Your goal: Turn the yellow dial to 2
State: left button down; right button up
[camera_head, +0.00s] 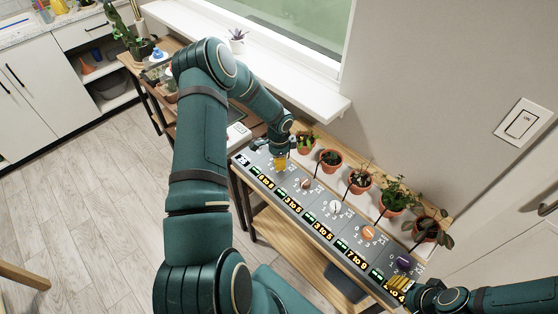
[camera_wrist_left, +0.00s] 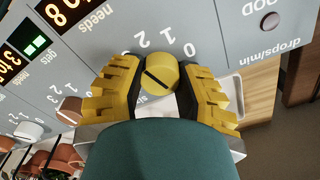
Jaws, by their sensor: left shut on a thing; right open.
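The yellow dial (camera_wrist_left: 159,75) sits on the grey panel (camera_wrist_left: 90,60), a black line across its round face. The line slants, its upper end toward the upper left, on the side of the printed 2 and 3; I cannot tell the exact reading. My left gripper (camera_wrist_left: 158,88) has its yellow fingers on both sides of the dial, shut on it. In the head view my left gripper (camera_head: 280,161) is at the panel's far left end and hides the dial. My right gripper (camera_head: 401,284) is open over the panel's near right end.
Along the panel are a brownish-red dial (camera_head: 305,183), a white dial (camera_head: 335,207), an orange dial (camera_head: 368,232) and a purple dial (camera_head: 403,263). Several potted plants (camera_head: 360,181) stand behind it, close to the wall.

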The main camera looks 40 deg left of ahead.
pick_arm(q)
jog(key=shift+f+m, duration=0.1)
jog(key=shift+m, duration=1.5)
pick_arm(e)
jog(key=shift+f, duration=0.15)
pick_arm(q)
jog(key=shift+s, duration=0.1)
jog(key=c, duration=0.5)
grip_release()
notch_tip(320, 180, up, 12)
jog(key=shift+r, duration=0.1)
